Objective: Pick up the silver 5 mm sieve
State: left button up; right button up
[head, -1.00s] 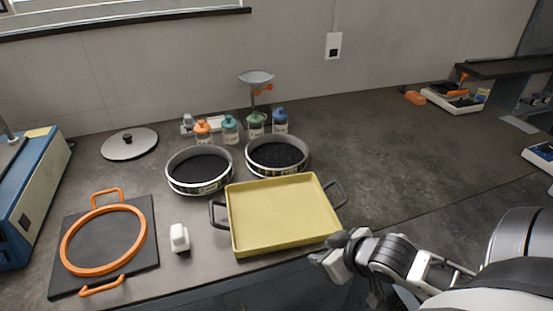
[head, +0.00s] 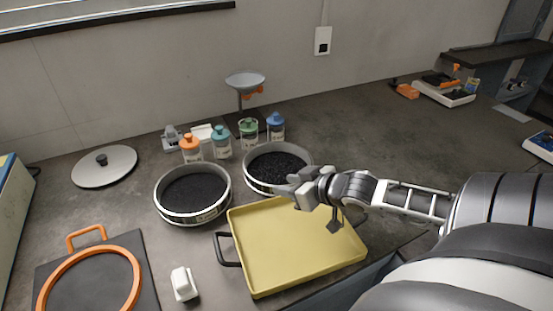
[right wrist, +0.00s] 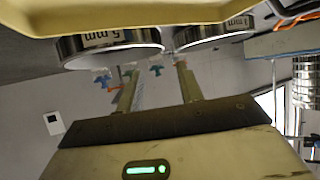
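The silver 5 mm sieve (head: 277,168), a round metal ring with dark contents, stands on the bench behind the yellow tray. Its "5 mm" label shows in the right wrist view (right wrist: 110,45), where things appear upside down. A similar sieve (head: 193,194), labelled 1 mm in the right wrist view (right wrist: 215,34), stands left of it. My right gripper (head: 291,190) is over the tray's back part, just in front of the 5 mm sieve, and hides part of its front. In the right wrist view its two fingers (right wrist: 156,85) are apart with nothing between them. My left gripper is out of view.
The yellow tray (head: 290,250) with dark handles lies in front of the sieves. Several bottles (head: 221,143) and a funnel stand (head: 245,85) are behind. A lid (head: 105,166), orange ring (head: 92,285) and white block (head: 184,284) are at left.

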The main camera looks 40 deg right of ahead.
jog(key=b+x, duration=0.1)
jog(key=x, duration=1)
jog(key=shift+w+f, duration=0.15)
jog(key=shift+w, duration=0.05)
